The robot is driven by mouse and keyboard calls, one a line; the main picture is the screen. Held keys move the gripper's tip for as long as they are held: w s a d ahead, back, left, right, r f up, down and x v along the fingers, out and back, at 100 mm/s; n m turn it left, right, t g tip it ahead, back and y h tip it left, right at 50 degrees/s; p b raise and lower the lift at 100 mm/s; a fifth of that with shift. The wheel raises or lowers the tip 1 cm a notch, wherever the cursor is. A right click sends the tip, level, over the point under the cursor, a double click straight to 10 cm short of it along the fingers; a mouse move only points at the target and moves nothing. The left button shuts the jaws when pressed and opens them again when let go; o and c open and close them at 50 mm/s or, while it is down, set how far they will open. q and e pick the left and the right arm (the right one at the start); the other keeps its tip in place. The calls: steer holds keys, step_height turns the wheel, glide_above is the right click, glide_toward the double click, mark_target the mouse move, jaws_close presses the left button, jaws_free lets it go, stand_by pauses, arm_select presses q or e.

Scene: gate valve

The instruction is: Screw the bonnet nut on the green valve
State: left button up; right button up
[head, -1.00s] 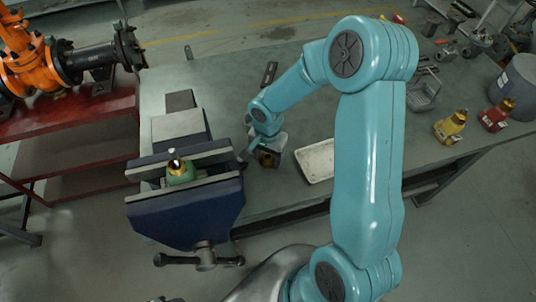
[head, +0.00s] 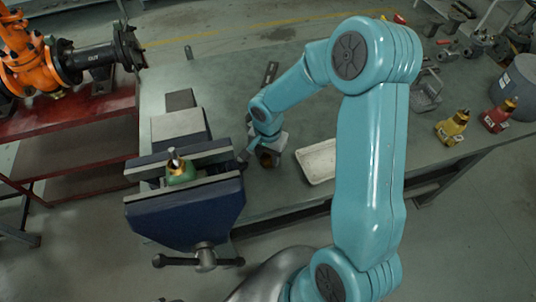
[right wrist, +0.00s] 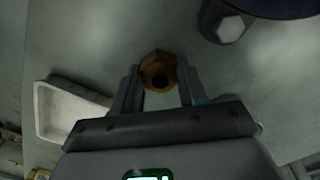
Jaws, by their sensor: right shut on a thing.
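The green valve (head: 181,175) is clamped upright between the jaws of the blue vise (head: 190,218) in the head view. Its brass upper part and a steel stem (head: 174,156) point up. My right gripper (head: 268,157) is to the right of the vise, low over the bench, mostly hidden by its own arm. In the right wrist view, my right gripper (right wrist: 158,84) is shut on the brass bonnet nut (right wrist: 158,70), held at the fingertips with its dark bore showing. My left gripper is in neither view.
A white tray (head: 318,161) lies on the bench right of the gripper; it also shows in the wrist view (right wrist: 62,112). A yellow valve (head: 451,128), a red valve (head: 497,116) and a grey bucket (head: 519,85) stand at the right.

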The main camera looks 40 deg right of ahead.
steer(key=shift+r+p, duration=1.45)
steer(key=shift+r, duration=1.05)
steer(key=shift+s, duration=0.15)
